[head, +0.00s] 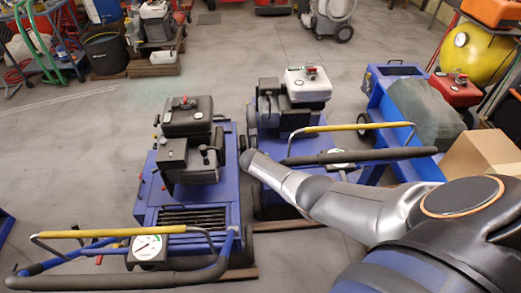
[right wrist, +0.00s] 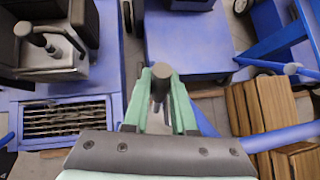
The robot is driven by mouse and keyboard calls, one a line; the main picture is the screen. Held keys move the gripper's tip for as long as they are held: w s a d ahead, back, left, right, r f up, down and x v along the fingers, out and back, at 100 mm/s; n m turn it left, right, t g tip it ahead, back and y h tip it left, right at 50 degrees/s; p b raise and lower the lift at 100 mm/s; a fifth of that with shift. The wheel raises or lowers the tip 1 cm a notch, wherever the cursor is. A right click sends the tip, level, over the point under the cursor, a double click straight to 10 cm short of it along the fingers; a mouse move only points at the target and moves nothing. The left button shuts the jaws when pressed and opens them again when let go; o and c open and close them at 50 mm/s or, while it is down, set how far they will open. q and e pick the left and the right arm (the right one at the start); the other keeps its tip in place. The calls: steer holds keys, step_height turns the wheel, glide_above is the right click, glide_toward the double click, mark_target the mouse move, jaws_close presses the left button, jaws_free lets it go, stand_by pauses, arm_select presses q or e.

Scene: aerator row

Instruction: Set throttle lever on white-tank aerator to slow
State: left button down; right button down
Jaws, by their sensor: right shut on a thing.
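The white-tank aerator (head: 270,150) stands right of centre in the head view, with its white tank (head: 308,84) on top and a yellow bar (head: 350,127) across its near side. My right arm crosses in front of it and hides its lower near part. In the right wrist view, the pale green fingers of my right gripper (right wrist: 162,98) are shut on a dark, round-topped lever (right wrist: 162,71). Its setting cannot be read, and the head view does not show this grip. My left gripper is not in view.
A similar aerator with a black tank (head: 187,116) stands close on the left. A cardboard box (head: 480,155) and a grey-covered blue machine (head: 422,108) are at the right. Wooden slats (right wrist: 262,108) lie at the right in the wrist view. Open floor (head: 80,150) lies at the left.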

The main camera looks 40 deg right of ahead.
stand_by(0.4)
steer(key=c, duration=1)
jaws_free()
steer(key=shift+r, duration=0.1)
steer(key=shift+s+a+r+p, duration=0.1)
steer(key=shift+r+p, duration=0.15)
steer(key=shift+p, duration=0.2)
steer(key=p+v, duration=0.4)
steer(key=v, duration=0.7)
steer(key=shift+s+a+r, duration=0.2)
steer(key=shift+s+a, duration=0.05)
steer(key=shift+s, duration=0.05)
